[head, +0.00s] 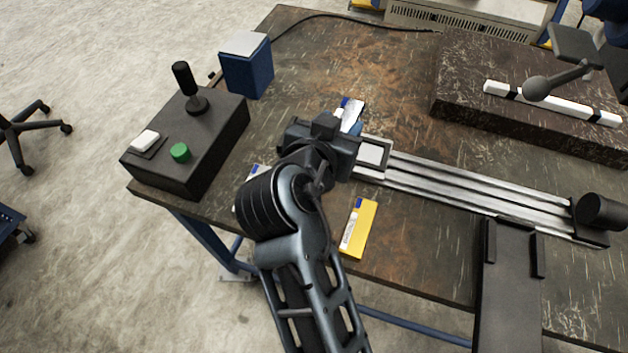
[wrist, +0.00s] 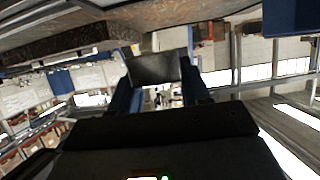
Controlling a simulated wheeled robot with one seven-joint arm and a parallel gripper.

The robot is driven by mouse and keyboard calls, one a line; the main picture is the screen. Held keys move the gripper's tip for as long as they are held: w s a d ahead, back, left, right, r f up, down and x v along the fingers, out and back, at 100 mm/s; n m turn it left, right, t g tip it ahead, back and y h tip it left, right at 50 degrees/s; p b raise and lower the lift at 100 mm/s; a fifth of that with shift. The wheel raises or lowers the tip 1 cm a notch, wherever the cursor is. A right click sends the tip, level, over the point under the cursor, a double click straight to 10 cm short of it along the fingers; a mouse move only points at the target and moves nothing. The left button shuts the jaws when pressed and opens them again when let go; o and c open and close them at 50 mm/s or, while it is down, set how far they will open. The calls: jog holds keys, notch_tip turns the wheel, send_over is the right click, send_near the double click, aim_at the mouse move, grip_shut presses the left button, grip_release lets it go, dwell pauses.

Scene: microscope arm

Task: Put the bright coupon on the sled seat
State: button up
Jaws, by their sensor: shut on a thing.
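My gripper (head: 350,120) is shut on a flat, pale metallic coupon (head: 352,112), which shows between its blue fingertips in the head view. In the wrist view the held coupon (wrist: 152,68) looks like a dark grey plate, tilted, between the blue fingers. The sled seat (head: 374,154) is a pale square with a raised rim at the left end of the metal rails. My gripper and the coupon are just beyond and left of it in the head view. The wrist partly covers the seat's left side. I cannot tell the coupon's height above the table.
A yellow coupon (head: 358,228) lies near the front edge. Another piece (head: 255,171) is mostly hidden by my arm. A black control box (head: 190,140) with a joystick and a blue block (head: 246,68) stand left. The rails (head: 480,188) run right, before a dark stone slab (head: 540,90).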

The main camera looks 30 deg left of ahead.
jog(key=shift+w+r, duration=0.1)
jog(key=shift+w, duration=0.05)
jog(key=s+f, duration=0.2)
jog(key=s, duration=0.2)
jog(key=s+f+p, duration=0.1)
jog(key=s+f, duration=0.1)
jog(key=s, duration=0.1)
jog(key=s+a+f+p, duration=0.1)
jog(key=s+f, duration=0.2)
jog(key=s, duration=0.1)
jog(key=shift+s, duration=0.35)
jog(key=shift+d+f, duration=0.1)
jog(key=shift+f, duration=1.7)
jog(key=shift+f, duration=0.15)
jog(key=o, duration=0.9)
jog(key=shift+f, duration=0.1)
jog(key=shift+c, duration=0.2)
jog(key=o, duration=0.5)
jog(key=shift+c, duration=0.2)
